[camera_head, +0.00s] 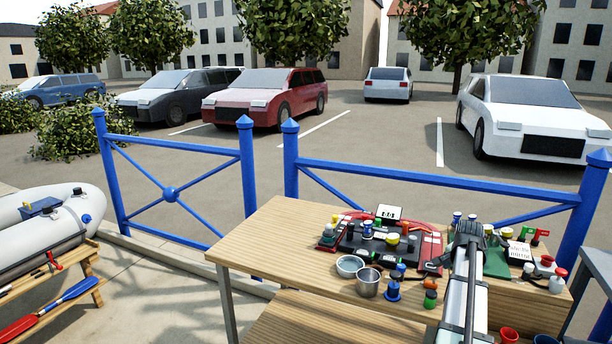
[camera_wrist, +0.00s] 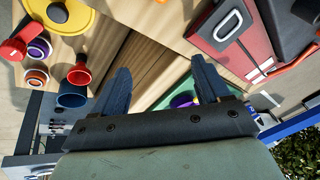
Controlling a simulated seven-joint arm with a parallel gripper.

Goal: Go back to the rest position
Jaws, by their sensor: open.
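My gripper (camera_wrist: 165,80) is open, its two dark fingers spread with nothing between them in the wrist view. Behind the gap show a wooden surface and part of a green panel (camera_wrist: 176,82). In the head view my arm reaches up from the bottom right over the wooden table (camera_head: 255,245). My gripper (camera_head: 468,232) is at the arm's far end, above the right part of the table. Its fingers are too small there to make out.
A red and black console (camera_head: 375,240) with coloured knobs is left of my arm. A metal cup (camera_head: 368,282), a bowl (camera_head: 350,265) and a blue spool (camera_head: 392,291) stand before it. A green panel (camera_head: 497,262) is on the right. Blue railings (camera_head: 430,178) run behind.

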